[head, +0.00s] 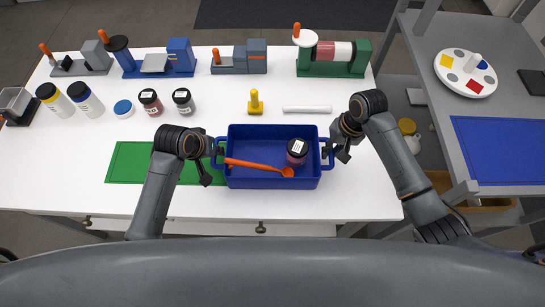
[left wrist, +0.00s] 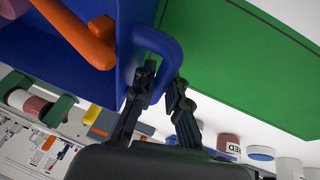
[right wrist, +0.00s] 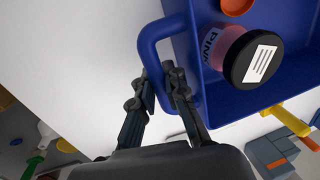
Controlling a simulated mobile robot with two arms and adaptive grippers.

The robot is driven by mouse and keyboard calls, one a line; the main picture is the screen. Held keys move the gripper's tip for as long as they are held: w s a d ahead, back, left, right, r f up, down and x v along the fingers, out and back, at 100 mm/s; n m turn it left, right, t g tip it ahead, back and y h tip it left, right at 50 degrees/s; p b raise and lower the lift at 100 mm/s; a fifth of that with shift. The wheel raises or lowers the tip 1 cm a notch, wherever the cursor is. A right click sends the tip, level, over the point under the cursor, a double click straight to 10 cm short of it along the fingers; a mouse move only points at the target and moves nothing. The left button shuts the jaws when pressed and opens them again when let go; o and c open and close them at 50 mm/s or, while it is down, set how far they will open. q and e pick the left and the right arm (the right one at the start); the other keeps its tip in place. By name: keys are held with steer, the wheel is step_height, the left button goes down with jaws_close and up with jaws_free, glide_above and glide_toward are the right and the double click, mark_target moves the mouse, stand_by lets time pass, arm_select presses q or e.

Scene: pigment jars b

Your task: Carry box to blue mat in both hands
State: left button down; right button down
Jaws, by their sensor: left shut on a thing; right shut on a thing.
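The blue box (head: 272,181) is over the white table, overlapping the right part of the green mat (head: 130,163). Whether it touches the table is hard to tell. It holds an orange spoon (head: 258,166) and a dark-lidded jar (head: 297,151), labelled PINK in the right wrist view (right wrist: 235,50). My left gripper (head: 213,160) is shut on the box's left handle, seen in the left wrist view (left wrist: 175,55). My right gripper (head: 332,152) is shut on the right handle, seen in the right wrist view (right wrist: 147,42). The blue mat (head: 505,150) lies on the grey table at the right.
A gap with a lower shelf separates the white table (head: 350,200) from the grey table (head: 475,30). A round palette (head: 465,73) sits behind the blue mat. The blue mat is bare.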

arm_select(q)
steer(key=shift+r, duration=0.1)
arm_select(e)
steer(key=shift+r, duration=0.1)
